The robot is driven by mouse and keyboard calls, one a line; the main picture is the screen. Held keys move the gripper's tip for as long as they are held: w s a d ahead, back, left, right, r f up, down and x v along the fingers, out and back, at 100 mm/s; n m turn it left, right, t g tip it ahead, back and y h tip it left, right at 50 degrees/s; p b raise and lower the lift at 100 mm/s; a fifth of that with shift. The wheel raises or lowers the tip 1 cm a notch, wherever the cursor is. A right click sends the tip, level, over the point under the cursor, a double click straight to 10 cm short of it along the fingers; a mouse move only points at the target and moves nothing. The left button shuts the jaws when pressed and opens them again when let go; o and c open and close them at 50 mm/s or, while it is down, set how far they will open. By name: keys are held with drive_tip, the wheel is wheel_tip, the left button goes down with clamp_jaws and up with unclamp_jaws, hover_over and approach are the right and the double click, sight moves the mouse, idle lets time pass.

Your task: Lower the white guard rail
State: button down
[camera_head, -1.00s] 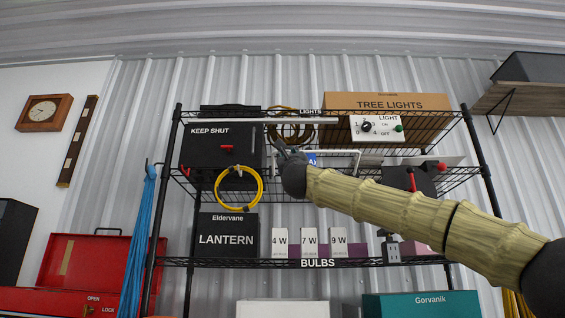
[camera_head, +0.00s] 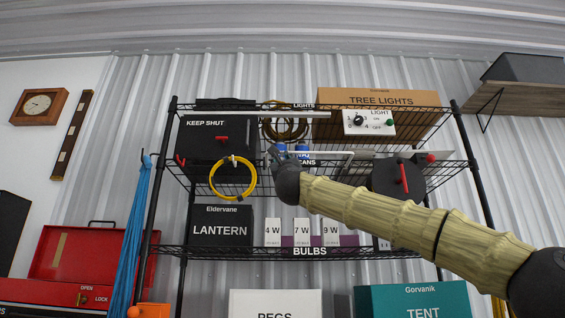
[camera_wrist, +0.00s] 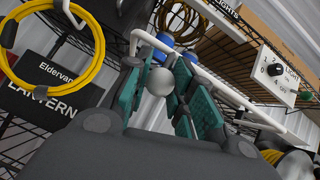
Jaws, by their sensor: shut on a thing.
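The white guard rail (camera_head: 335,154) runs along the front of the middle shelf, by the blue cans (camera_head: 302,148). It also shows in the wrist view (camera_wrist: 245,103), running down to the right from behind my fingers. My gripper (camera_head: 277,150) is at the rail's left part in the head view. In the wrist view my gripper (camera_wrist: 158,92) has its teal-padded fingers closed around a grey ball (camera_wrist: 162,80) at the rail. The fingers hide the exact contact and part of the rail.
A yellow cable coil (camera_head: 232,178) hangs left of my gripper, before the KEEP SHUT box (camera_head: 205,140). A separate white bar (camera_head: 255,118) crosses the upper shelf. A dial box (camera_head: 369,122) sits above right; a black round thing with a red handle (camera_head: 398,178) is right.

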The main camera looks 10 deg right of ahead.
drive_tip(key=shift+w+f, duration=0.1)
drive_tip(key=shift+f, duration=0.05)
drive_tip(key=c, duration=1.2)
unclamp_jaws()
drive_tip(key=shift+w, duration=0.1)
drive_tip(key=v, duration=1.2)
